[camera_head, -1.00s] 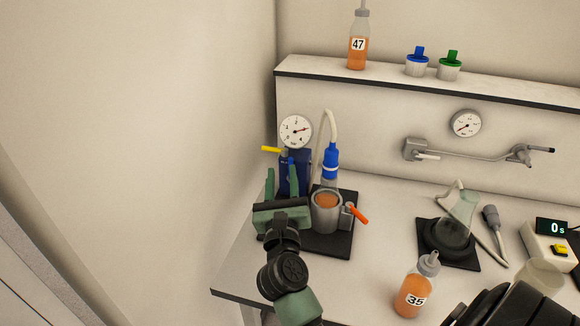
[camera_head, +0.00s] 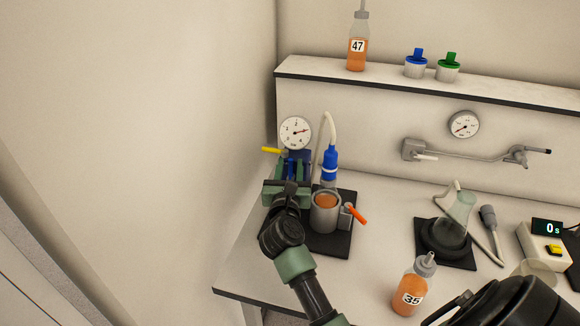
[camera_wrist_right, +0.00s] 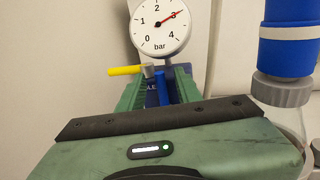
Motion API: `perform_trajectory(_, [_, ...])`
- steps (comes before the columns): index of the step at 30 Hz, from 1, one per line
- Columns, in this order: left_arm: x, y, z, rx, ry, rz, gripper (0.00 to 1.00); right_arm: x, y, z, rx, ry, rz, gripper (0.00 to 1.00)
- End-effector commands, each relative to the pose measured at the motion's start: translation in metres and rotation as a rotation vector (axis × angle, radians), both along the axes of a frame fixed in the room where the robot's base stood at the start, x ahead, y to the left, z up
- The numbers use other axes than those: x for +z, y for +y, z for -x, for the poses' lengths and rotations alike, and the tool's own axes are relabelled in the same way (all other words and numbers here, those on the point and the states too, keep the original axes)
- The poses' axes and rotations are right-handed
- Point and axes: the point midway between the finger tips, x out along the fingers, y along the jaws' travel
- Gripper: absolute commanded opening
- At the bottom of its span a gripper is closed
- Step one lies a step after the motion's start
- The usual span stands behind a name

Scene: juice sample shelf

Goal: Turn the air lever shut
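The air lever (camera_head: 271,150) is a yellow handle sticking out to the left from the blue unit under a round dial. In the right wrist view the yellow lever (camera_wrist_right: 125,70) lies about level, with a grey pivot at its right end. The dial (camera_wrist_right: 160,25) above it has its red needle near 3 bar. My right gripper (camera_head: 292,165) is in front of the blue unit, just below and right of the lever. Its green fingers are apart, with blue parts of the unit showing between them. The fingers partly hide the unit. My left gripper is not in view.
A grey cup (camera_head: 325,219) with orange liquid and an orange handle (camera_head: 355,215) stands close right of my right gripper, beside a blue-capped hose fitting (camera_head: 330,162). Bottle 35 (camera_head: 411,290) stands near the front. The bench between cup and glass funnel (camera_head: 451,225) is clear.

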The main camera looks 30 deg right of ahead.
Motion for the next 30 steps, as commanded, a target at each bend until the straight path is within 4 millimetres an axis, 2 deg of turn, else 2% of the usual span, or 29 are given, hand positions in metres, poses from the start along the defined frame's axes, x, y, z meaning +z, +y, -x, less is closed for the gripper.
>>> perform_trajectory(3, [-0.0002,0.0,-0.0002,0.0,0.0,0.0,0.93,-0.0002,0.0,0.0001,0.0,0.0,0.0,0.34])
perform_trajectory(6, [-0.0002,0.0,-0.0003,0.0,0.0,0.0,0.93,-0.0002,0.0,0.0002,0.0,0.001,0.001,0.06])
perform_trajectory(7, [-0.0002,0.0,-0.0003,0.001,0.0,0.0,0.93,-0.0002,0.0001,0.0003,0.0,0.001,0.001,0.0])
perform_trajectory(30, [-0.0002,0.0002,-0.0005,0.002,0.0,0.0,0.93,-0.0005,0.0005,0.0004,0.0,0.001,0.001,0.0])
